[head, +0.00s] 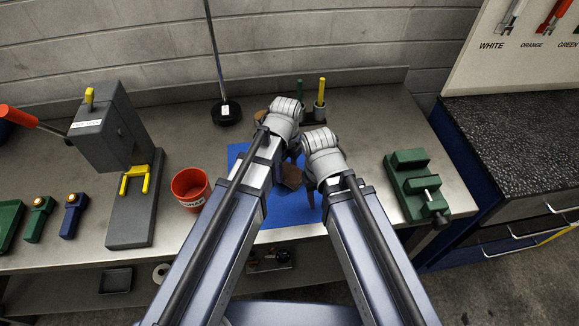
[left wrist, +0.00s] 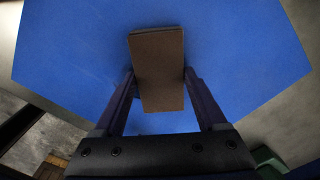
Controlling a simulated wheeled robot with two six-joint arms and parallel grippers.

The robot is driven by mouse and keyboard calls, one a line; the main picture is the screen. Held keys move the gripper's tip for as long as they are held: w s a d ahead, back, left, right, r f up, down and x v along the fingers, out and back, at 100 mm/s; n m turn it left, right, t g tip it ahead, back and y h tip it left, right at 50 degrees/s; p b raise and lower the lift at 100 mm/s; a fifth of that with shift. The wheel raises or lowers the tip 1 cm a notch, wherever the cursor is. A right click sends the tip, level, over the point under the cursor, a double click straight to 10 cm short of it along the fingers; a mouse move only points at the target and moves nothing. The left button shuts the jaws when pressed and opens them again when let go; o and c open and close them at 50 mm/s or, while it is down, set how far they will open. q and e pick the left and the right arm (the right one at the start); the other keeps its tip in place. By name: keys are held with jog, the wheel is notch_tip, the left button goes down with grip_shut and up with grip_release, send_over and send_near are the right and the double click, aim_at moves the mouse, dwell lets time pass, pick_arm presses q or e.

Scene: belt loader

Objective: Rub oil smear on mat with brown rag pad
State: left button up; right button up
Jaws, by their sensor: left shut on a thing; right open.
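The blue mat (head: 238,158) lies on the bench, partly hidden behind my arms. It fills much of the left wrist view (left wrist: 70,50). The brown rag pad (left wrist: 158,55) is held between the two fingers of my left gripper (left wrist: 158,82), over the mat. I cannot tell whether the pad touches it. A brown piece between my arms in the head view (head: 291,176) looks like the same pad. My right gripper (head: 309,186) is open, close by on the right, mostly hidden under its wrist. I see no clear oil smear; it may be covered.
A red cup (head: 190,187) stands just left of the mat, and a grey press (head: 130,170) further left. A green vise (head: 415,182) is at the right. A holder with upright pens (head: 320,112) and a black stand base (head: 226,112) are behind.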

pick_arm(q)
jog(key=shift+s+a+f, duration=0.1)
jog(key=shift+s+a, duration=0.1)
jog(key=shift+a, duration=0.7)
jog(key=shift+s+a, duration=0.2)
jog(key=shift+a, duration=0.7)
pick_arm(e)
jog(key=shift+f, duration=0.15)
pick_arm(q)
jog(key=shift+s+d, duration=0.1)
jog(key=shift+s, duration=0.65)
jog(key=shift+w+d, duration=0.2)
jog(key=shift+d, duration=0.8)
jog(key=shift+w+d, duration=0.2)
jog(key=shift+d, duration=0.75)
jog(key=shift+d+f, duration=0.1)
